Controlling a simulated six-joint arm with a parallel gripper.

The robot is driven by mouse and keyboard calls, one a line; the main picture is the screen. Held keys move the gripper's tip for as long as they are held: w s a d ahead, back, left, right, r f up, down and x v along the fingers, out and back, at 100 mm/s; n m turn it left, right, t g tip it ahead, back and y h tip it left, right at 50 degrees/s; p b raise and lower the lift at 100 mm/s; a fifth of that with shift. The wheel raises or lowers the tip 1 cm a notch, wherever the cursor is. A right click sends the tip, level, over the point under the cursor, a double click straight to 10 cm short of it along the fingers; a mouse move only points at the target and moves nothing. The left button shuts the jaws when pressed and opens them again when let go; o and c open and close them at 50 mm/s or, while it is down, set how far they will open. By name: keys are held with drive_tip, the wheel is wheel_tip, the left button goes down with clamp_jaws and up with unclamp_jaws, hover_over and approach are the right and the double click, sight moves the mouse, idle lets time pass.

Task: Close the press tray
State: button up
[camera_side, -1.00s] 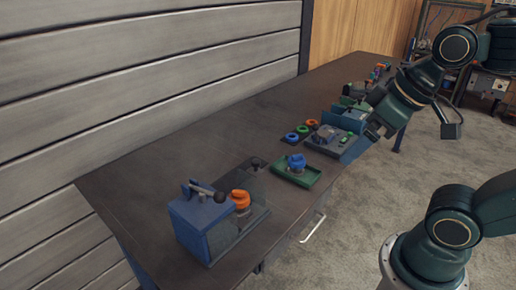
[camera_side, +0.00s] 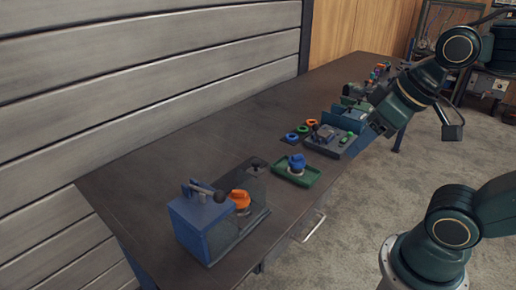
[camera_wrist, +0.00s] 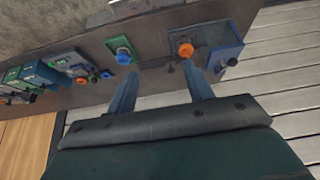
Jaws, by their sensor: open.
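A blue press-like box (camera_side: 200,222) with a lever and dark knob stands at the near end of the bench. A dark tray (camera_side: 256,216) extends from its right side, holding an orange-topped part (camera_side: 240,198). The box (camera_wrist: 228,55) and orange-topped part (camera_wrist: 185,49) also show in the wrist view. Farther along is a blue-and-grey station (camera_side: 333,138); I cannot tell which of the two is the press meant. My gripper (camera_wrist: 163,70) is open and empty, its fingers apart above the bench. In the side view its fingertips are hard to make out, near that station.
A green tray (camera_side: 278,174) with a blue-topped part (camera_side: 297,161) sits between the two stations. More equipment stands toward the far end. A plank wall (camera_side: 150,80) borders the bench; its back left surface is clear.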

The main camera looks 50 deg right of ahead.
drive_tip(key=shift+w+r, duration=0.1)
drive_tip(key=shift+w, duration=0.35)
drive_tip(key=c, duration=0.4)
drive_tip(key=shift+n+g+y, duration=0.5)
drive_tip(key=w, duration=0.3)
drive_tip(key=w+r, duration=0.1)
drive_tip(key=w, duration=0.1)
drive_tip(key=shift+w+a, duration=0.1)
drive_tip(key=shift+a, duration=0.15)
clamp_jaws()
drive_tip(key=w+d+f+n+y, duration=0.1)
drive_tip(key=w+d+f+y, duration=0.2)
drive_tip(key=w+d, duration=0.3)
drive_tip(key=w+d+f+n+g+y, duration=0.1)
drive_tip(key=w+d+f, duration=0.4)
drive_tip(key=w, duration=0.6)
drive_tip(key=shift+w+d+f+n+g+y, duration=0.15)
drive_tip(key=shift+w+d+n+g+y, duration=0.25)
drive_tip(key=shift+d+y, duration=0.5)
